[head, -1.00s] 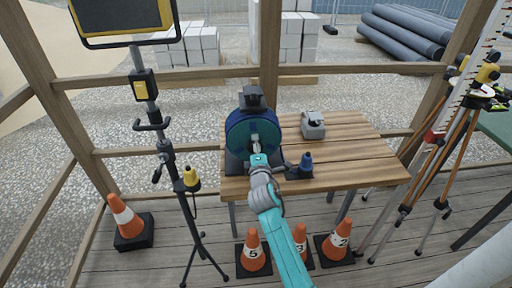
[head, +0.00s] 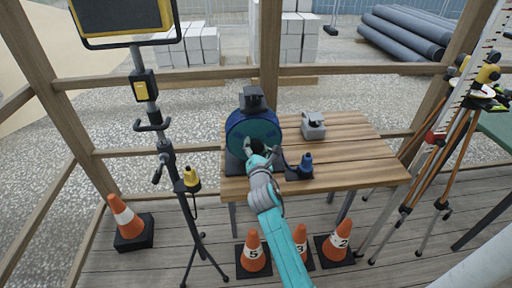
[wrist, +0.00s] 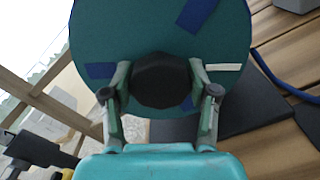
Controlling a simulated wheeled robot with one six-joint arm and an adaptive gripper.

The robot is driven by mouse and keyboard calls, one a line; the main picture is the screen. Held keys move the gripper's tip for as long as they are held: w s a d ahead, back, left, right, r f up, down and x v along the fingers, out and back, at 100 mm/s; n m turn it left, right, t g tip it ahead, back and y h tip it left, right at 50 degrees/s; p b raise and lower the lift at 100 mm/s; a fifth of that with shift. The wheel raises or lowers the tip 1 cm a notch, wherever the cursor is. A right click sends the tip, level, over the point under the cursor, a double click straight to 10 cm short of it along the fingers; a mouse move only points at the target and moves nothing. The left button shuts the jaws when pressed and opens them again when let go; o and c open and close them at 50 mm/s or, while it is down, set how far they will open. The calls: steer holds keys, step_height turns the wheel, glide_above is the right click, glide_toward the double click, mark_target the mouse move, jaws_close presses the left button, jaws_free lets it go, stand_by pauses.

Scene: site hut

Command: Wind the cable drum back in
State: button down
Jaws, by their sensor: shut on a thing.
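The cable drum (head: 251,127) stands upright on the wooden table, its round teal-blue face toward me. In the wrist view its face (wrist: 150,28) carries dark blue patches and one white mark. A dark, many-sided knob (wrist: 161,80) sticks out from the lower part of the face. My gripper (head: 258,150) is shut on this knob, with one finger on each side of it; the gripper also shows in the wrist view (wrist: 160,95). A blue plug (head: 306,163) stands in a black holder right of the drum. A blue cable (wrist: 285,80) shows at the wrist view's right.
A grey device (head: 313,126) sits on the table (head: 355,150) behind the plug. Orange cones (head: 253,252) stand on the floor in front of the table. A lamp tripod (head: 170,160) is at the left, a surveying tripod (head: 450,150) at the right. The table's right side is clear.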

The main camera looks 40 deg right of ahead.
steer(key=shift+a+n, duration=0.1)
steer(key=shift+n, duration=2.2)
steer(key=shift+c, duration=1.4)
jaws_free()
steer(key=shift+w, duration=0.1)
steer(key=v, duration=1.2)
